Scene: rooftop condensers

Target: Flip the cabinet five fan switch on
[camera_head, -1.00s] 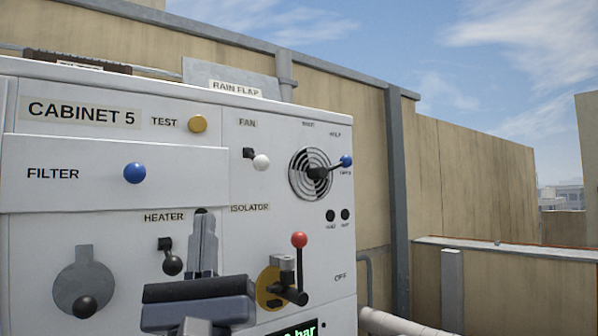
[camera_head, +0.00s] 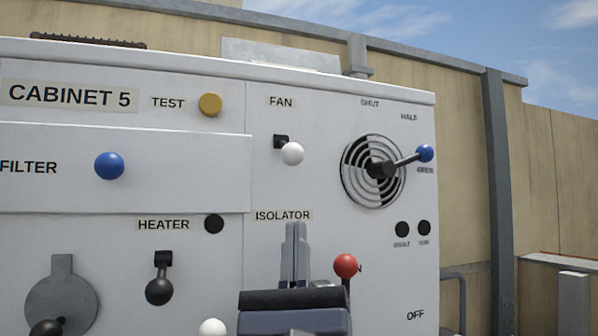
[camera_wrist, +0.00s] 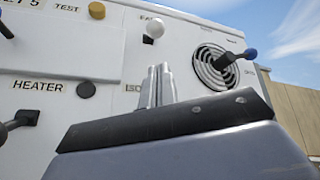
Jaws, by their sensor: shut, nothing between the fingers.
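The fan switch (camera_head: 291,153) has a white ball on a short dark stem, under the FAN label (camera_head: 281,102) on the white cabinet 5 front. Its ball hangs a little below and right of its dark mount. It also shows in the wrist view (camera_wrist: 153,27), above my fingers. My gripper (camera_head: 294,228) is shut and empty, its grey fingers pointing up. In the head view the fingertips are below the fan switch, over the right part of the ISOLATOR label. They appear apart from the switch; the exact depth gap cannot be told.
Nearby are the heater switch (camera_head: 159,290), the blue-tipped vent lever (camera_head: 425,153), the red-knobbed isolator handle (camera_head: 346,266), the yellow test button (camera_head: 210,105) and the blue filter knob (camera_head: 109,166). The panel around the fan switch is clear.

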